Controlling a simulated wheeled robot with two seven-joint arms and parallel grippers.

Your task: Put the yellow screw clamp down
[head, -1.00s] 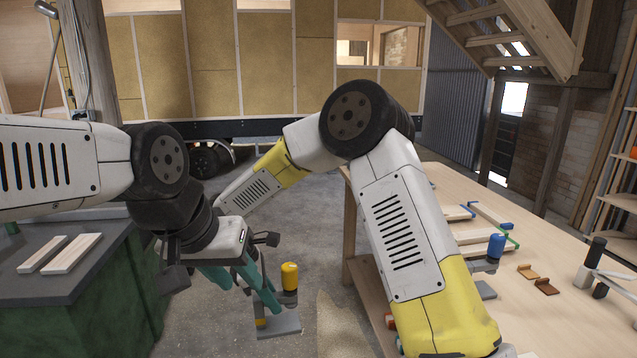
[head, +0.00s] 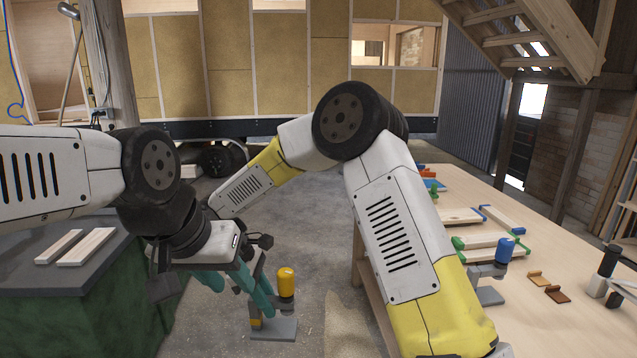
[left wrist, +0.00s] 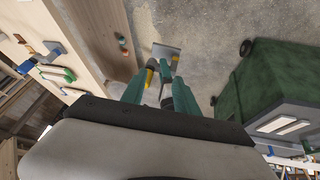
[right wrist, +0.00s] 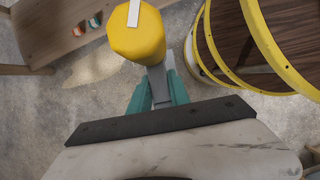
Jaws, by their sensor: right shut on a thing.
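The yellow screw clamp has a yellow handle (head: 286,282) and a flat grey plate (head: 275,328); it is upright above the concrete floor in the head view. My right gripper (right wrist: 158,92) is shut on its grey bar, with the yellow handle (right wrist: 138,38) close to the camera. In the head view, the right wrist is largely hidden behind my left arm. My left gripper (left wrist: 158,88) seems open and empty, its teal fingers apart. It also shows in the head view (head: 228,280), just left of the clamp. The grey plate (left wrist: 167,50) shows beyond its fingers.
A wooden workbench (head: 540,325) on the right holds a blue-handled clamp (head: 505,250), wooden strips and small brown pieces. A green cabinet (head: 110,305) with two boards stands left. Yellow hoops (right wrist: 245,50) are close on the right in the right wrist view. Floor between is open.

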